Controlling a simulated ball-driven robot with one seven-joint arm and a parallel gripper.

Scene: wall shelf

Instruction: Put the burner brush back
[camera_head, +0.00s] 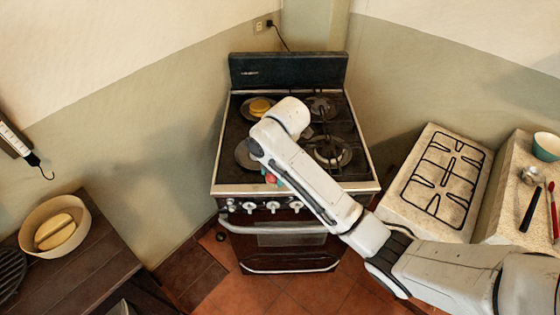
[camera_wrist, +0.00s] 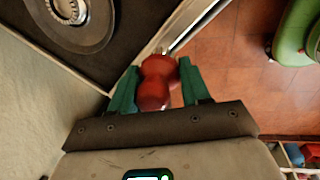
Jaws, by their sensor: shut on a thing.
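My gripper (camera_wrist: 158,88) is shut on a red, waisted handle (camera_wrist: 157,82), held between its green fingers. I take this to be the burner brush; its bristles cannot be made out. In the head view, my gripper (camera_head: 269,178) is mostly hidden behind my white arm. Only a bit of red and green shows there, over the front left of the stove top. The stove (camera_head: 230,172) has a burner plate at its front left. In the wrist view, a round burner (camera_wrist: 75,12) lies up and left of the handle.
A yellow item (camera_head: 260,105) sits on the back left burner. A black grate (camera_head: 440,178) lies on the right counter, with black and red (camera_head: 553,208) tools and a teal bowl (camera_head: 547,146) further right. A bowl (camera_head: 57,226) stands on the left table. A hook hangs at the left wall.

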